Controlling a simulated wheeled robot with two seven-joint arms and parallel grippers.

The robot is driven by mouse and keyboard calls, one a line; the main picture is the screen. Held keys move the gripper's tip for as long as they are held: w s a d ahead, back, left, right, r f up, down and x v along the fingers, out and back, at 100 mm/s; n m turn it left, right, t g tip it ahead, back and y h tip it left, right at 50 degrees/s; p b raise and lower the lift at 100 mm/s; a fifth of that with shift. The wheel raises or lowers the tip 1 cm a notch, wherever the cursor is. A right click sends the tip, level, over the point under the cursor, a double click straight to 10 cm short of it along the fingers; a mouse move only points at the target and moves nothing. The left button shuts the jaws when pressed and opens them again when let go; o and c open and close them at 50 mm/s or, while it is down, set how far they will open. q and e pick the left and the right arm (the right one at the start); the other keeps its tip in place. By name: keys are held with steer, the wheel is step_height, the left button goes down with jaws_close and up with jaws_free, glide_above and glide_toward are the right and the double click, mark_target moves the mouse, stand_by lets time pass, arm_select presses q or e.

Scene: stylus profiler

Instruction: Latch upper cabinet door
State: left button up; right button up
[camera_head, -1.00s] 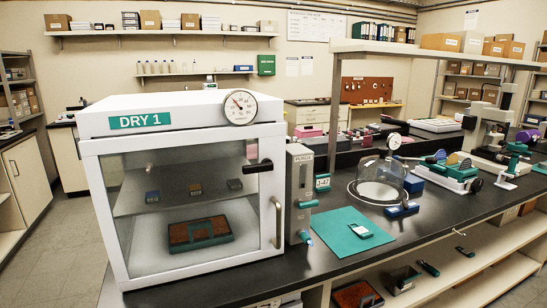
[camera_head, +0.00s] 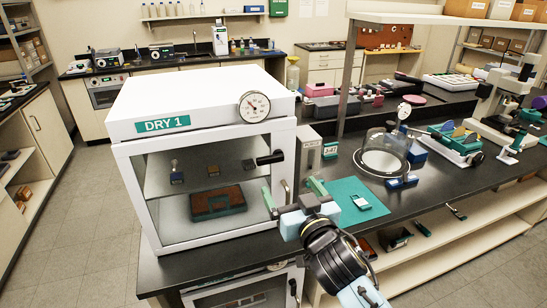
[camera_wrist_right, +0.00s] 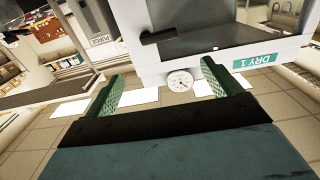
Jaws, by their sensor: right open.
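The upper cabinet, labelled DRY 1 (camera_head: 215,95), stands on the black bench. Its glass-fronted door (camera_head: 148,205) looks closed against the frame. A black latch lever (camera_head: 270,158) lies about horizontal near the door's upper right edge; it also shows in the right wrist view (camera_wrist_right: 158,36), which is upside down. A metal pull handle (camera_head: 286,188) sits below the latch, partly hidden by my gripper. My right gripper (camera_head: 292,193) is open and empty, its green fingers spread in front of the door's right side, below the latch. My left gripper is not in view.
A round dial gauge (camera_head: 254,106) is on the cabinet's upper front. A purge column (camera_head: 309,155) stands close right of the cabinet. A teal mat (camera_head: 368,190) and glass bell jar (camera_head: 383,158) are further right. A second cabinet (camera_head: 240,292) is below the bench.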

mark_target(271, 158)
steer(key=x, duration=1.2)
steer(key=shift+w+f+p, duration=0.1)
steer(key=shift+w+p, duration=0.15)
steer(key=shift+p, duration=0.05)
steer(key=c, duration=1)
